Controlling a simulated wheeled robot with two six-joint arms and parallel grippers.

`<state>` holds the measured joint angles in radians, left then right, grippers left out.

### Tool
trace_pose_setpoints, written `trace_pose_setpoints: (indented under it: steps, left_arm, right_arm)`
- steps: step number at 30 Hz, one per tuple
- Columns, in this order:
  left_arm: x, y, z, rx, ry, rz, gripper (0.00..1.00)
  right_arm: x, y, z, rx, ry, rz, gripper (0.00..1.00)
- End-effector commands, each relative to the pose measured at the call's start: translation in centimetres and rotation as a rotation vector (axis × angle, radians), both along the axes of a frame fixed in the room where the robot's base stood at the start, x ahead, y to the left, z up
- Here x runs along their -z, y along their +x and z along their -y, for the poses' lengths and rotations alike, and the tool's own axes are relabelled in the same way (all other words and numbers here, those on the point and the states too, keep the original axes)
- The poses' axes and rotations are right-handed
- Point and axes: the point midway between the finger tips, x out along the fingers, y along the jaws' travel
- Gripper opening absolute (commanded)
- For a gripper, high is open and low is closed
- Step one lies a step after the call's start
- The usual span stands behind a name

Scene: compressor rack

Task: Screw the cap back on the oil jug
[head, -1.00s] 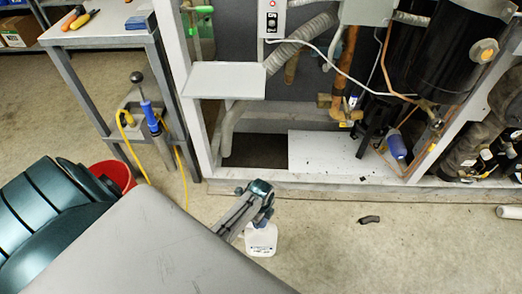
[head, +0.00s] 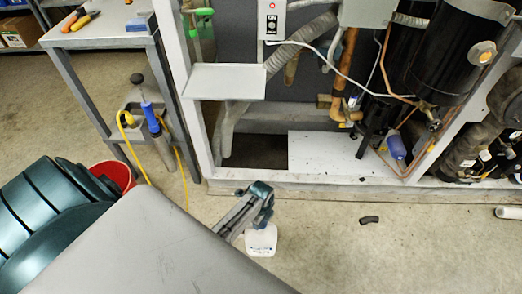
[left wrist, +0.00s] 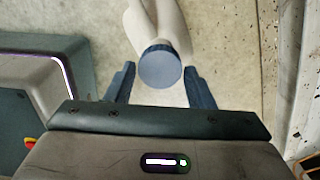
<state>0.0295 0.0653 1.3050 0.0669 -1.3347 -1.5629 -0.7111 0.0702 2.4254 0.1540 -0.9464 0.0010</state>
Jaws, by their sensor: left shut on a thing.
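The white oil jug (head: 261,240) stands on the floor in front of the rack, at the middle of the head view. My left gripper (head: 263,217) is right above it, pointing down. In the left wrist view the round blue cap (left wrist: 160,67) is at the top of the pale jug (left wrist: 172,22), between the two blue fingers of my left gripper (left wrist: 160,78). The gripper is shut on the cap. The cap hides the jug's neck, and I cannot tell how tightly it sits. My right gripper is not in view.
The rack's bottom rail (head: 320,186) runs just behind the jug. A short dark pipe piece (head: 369,220) lies on the floor to the right. A red bucket (head: 113,174) stands at the left by the workbench (head: 98,38). The floor right of the jug is mostly clear.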

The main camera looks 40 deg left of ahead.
Motion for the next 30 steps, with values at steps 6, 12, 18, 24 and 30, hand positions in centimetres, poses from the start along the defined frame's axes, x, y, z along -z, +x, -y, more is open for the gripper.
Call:
trace_pose_setpoints:
  steps: [6, 12, 18, 24, 30]
  left_arm:
    - [-0.01, -0.02, 0.01, 0.000, 0.000, -0.001, 0.30]
    - [0.05, -0.01, 0.01, 0.000, 0.000, -0.001, 0.30]
    - [0.23, 0.00, 0.01, 0.000, 0.000, 0.000, 0.30]
    - [0.24, -0.01, 0.01, 0.000, 0.000, 0.000, 0.30]
    - [0.17, -0.02, 0.01, 0.000, 0.000, 0.000, 0.30]
  right_arm:
    - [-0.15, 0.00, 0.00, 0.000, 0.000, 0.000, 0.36]
    - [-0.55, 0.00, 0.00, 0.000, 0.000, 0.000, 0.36]
    - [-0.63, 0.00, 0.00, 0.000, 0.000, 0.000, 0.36]
    - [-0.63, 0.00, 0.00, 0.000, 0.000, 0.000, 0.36]
    - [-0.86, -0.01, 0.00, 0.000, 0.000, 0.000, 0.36]
